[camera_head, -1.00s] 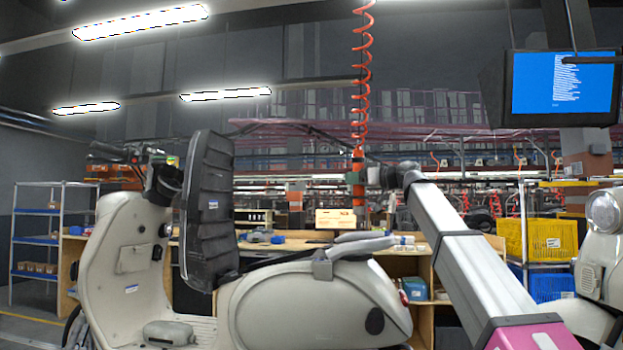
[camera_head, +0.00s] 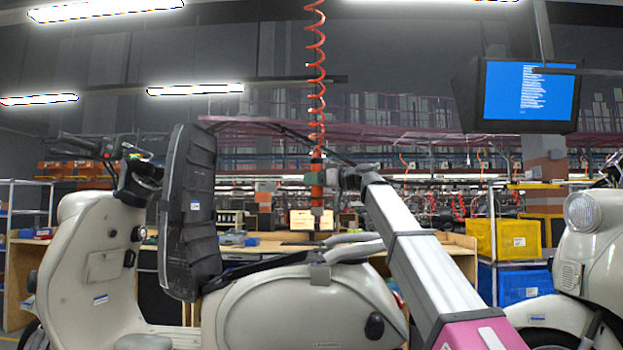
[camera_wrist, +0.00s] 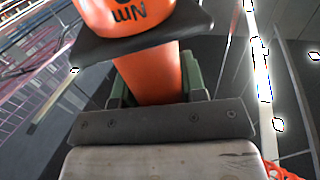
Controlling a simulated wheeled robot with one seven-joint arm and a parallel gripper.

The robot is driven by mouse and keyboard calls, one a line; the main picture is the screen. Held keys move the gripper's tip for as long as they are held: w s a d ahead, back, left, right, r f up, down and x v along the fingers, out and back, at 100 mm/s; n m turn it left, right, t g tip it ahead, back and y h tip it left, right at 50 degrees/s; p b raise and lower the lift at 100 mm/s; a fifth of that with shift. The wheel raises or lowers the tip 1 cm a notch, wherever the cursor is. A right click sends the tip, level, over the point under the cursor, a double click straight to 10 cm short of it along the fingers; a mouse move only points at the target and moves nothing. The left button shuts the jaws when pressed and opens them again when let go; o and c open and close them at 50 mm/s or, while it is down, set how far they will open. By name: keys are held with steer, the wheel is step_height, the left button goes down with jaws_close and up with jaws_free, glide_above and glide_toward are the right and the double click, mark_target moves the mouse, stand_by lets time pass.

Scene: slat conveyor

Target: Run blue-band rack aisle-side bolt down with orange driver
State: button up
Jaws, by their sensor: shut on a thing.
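The orange driver (camera_head: 317,188) hangs upright on a red coiled cord above the rear of the near cream scooter (camera_head: 290,305). My gripper (camera_head: 322,180) is shut on it, coming from the right. In the wrist view, the driver's orange body (camera_wrist: 150,75) sits between the green-sided fingers of my gripper (camera_wrist: 153,88), with a dark collar above. Grey bars (camera_head: 355,248) and a small grey bracket (camera_head: 320,276) are on the scooter's rear, below the driver and apart from it. I cannot make out a blue band or the bolt.
A tall dark seat-like panel (camera_head: 190,215) stands upright on the near scooter, left of the driver. Another scooter (camera_head: 580,270) is at the right edge. A workbench (camera_head: 270,243) runs behind.

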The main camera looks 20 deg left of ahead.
mark_target(314, 189)
steer(key=shift+f, duration=4.1)
steer(key=shift+d, duration=0.2)
steer(key=shift+f, duration=1)
steer(key=shift+r, duration=0.9)
stand_by(0.6)
steer(key=shift+r, duration=2.7)
